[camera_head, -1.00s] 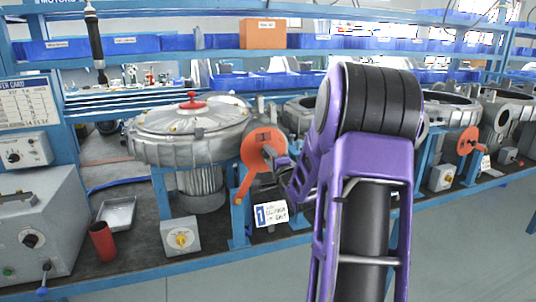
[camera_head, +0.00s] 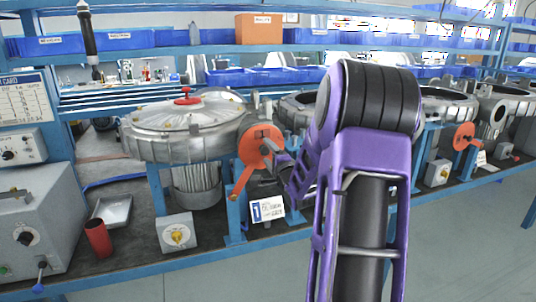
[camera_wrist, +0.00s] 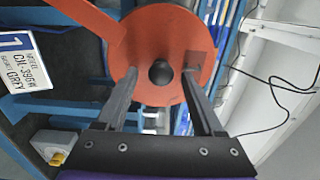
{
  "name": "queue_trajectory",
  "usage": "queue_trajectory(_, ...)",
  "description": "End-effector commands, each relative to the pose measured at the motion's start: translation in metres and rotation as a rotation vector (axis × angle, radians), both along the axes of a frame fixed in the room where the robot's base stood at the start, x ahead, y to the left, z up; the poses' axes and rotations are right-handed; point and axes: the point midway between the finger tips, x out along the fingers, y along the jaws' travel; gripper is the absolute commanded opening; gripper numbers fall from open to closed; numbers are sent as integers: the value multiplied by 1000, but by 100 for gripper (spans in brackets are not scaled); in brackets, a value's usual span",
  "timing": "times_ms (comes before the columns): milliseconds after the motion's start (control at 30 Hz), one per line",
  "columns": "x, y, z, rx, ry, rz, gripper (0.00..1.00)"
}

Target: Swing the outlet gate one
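The outlet gate is an orange disc (camera_head: 258,134) with an orange lever (camera_head: 241,182) hanging down and left, beside the number 1 plate (camera_head: 266,208). The disc (camera_wrist: 160,25) fills the upper middle of the wrist view, with its lever (camera_wrist: 82,14) running to the upper left. A round black knob (camera_wrist: 160,73) stands near the disc's centre. My gripper (camera_wrist: 160,76) is open, one finger on each side of the knob, with a visible gap to it on both sides. In the head view my gripper (camera_head: 279,154) is small and partly hidden by my arm.
A silver blower (camera_head: 185,135) with a red knob stands left of the gate. A switch box (camera_head: 177,233), a red cup (camera_head: 98,238) and a grey control cabinet (camera_head: 35,220) are further left. Another orange gate (camera_head: 464,135) is at the right.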

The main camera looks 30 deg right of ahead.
Motion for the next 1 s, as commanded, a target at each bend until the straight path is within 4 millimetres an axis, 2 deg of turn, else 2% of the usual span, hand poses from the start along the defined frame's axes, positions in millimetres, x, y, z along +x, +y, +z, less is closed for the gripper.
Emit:
queue_trajectory(233,-1,1,0,-1,1,2,69)
queue_trajectory(367,-9,3,-1,-1,2,1,69)
queue_trajectory(467,-25,7,-1,-2,3,1,69)
queue_trajectory(800,-106,25,0,-2,3,-3,69)
queue_trajectory(1000,-145,35,0,-1,1,-2,69)
